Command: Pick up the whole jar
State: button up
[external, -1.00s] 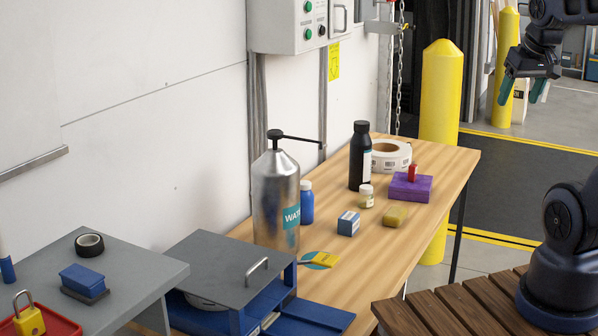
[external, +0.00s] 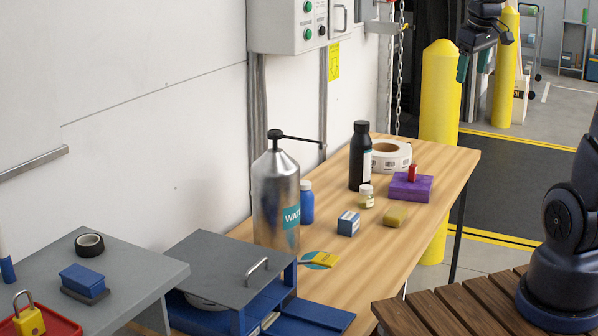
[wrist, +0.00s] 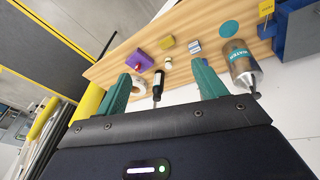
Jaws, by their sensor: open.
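The jar (external: 366,197) is small, with a white lid and pale yellowish contents. It stands upright on the wooden table, just in front of the black bottle (external: 360,158). In the wrist view the jar (wrist: 168,64) is small, beyond the black bottle and between my fingers in the picture. My gripper (external: 474,66) is open and empty, held high beyond the far right end of the table, well away from the jar. Its two teal fingers (wrist: 162,72) show spread apart in the wrist view.
Close to the jar are a purple block (external: 410,188) with a red piece on top, a yellow sponge (external: 395,217), a blue-white box (external: 348,223), a blue bottle (external: 306,204) and a label roll (external: 391,157). A tall metal water bottle (external: 275,205) stands left. A yellow bollard (external: 440,100) rises behind the table.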

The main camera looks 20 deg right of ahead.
jog(key=w+a+f+n+g, duration=0.1)
jog(key=w+f+n, duration=0.1)
jog(key=w, duration=0.4)
jog(key=w+a+f+n, duration=0.1)
jog(key=w+f, duration=0.1)
jog(key=w, duration=0.4)
jog(key=n+g, duration=0.2)
jog(key=n, duration=0.7)
send_over(367, 187)
jog(key=f, duration=3.2)
jog(key=shift+d+f, duration=0.4)
notch_tip(367, 187, down, 6)
jog(key=shift+r, duration=0.1)
jog(key=shift+w+a+f, duration=0.1)
jog(key=shift+a+f, duration=0.1)
jog(key=shift+f, duration=1.15)
jog(key=shift+a+f, duration=0.15)
jog(key=shift+f, duration=1.2)
jog(key=c, duration=1.2)
